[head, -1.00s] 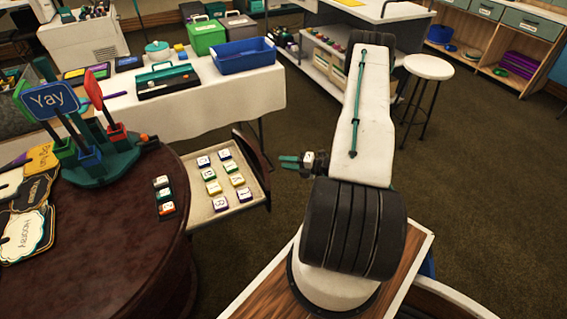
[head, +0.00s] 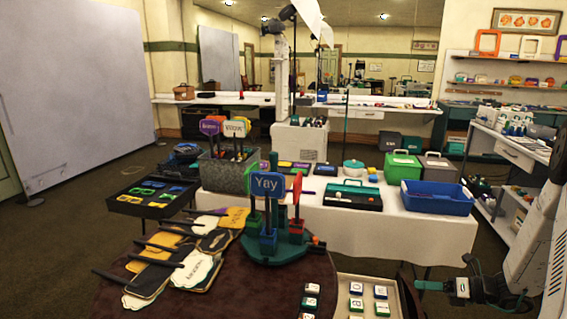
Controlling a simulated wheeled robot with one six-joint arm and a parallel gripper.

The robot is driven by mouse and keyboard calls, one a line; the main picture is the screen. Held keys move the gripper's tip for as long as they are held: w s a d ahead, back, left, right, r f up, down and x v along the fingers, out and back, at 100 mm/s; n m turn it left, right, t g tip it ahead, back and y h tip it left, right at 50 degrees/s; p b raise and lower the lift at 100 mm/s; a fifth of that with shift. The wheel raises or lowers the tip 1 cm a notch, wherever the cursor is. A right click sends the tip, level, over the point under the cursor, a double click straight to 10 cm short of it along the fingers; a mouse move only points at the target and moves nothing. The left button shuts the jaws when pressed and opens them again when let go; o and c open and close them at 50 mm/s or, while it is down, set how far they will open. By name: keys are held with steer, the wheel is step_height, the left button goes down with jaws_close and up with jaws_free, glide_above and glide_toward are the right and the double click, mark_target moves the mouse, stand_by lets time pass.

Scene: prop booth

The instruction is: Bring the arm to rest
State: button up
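My arm (head: 535,230) shows at the right edge of the head view, with its upper links cut off by the frame. My gripper (head: 430,286) points left, with teal fingers, at the lower right. It is to the right of the drawer with lettered blocks and in front of the white-draped table. I see the fingers nearly edge-on, so any gap between them is hidden. Nothing shows in the gripper.
The dark round table (head: 225,290) holds a teal sign stand (head: 275,250) and several paddle signs (head: 170,262). A drawer (head: 340,285) with lettered blocks juts out at its right. A blue bin (head: 438,197) stands on the draped table. Open floor (head: 60,220) lies left.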

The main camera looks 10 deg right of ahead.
steer(key=s+a+r+n+g+h, duration=0.2)
steer(key=s+a+r+n+g, duration=0.25)
steer(key=a+r+n, duration=0.5)
steer(key=s+a+r+n+g+h, duration=0.1)
steer(key=s+a+r+n+g, duration=0.35)
steer(key=a+r+n, duration=0.45)
steer(key=s+a+r+n+t+h, duration=0.1)
steer(key=s+r+n+h, duration=0.3)
steer(key=s+n, duration=0.3)
steer(key=s+a+r+n+h, duration=0.1)
steer(key=s+r+n+h, duration=0.4)
steer(key=s+n, duration=0.3)
steer(key=shift+s+a+t, duration=0.4)
steer(key=shift+s, duration=0.45)
steer(key=shift+n, duration=0.25)
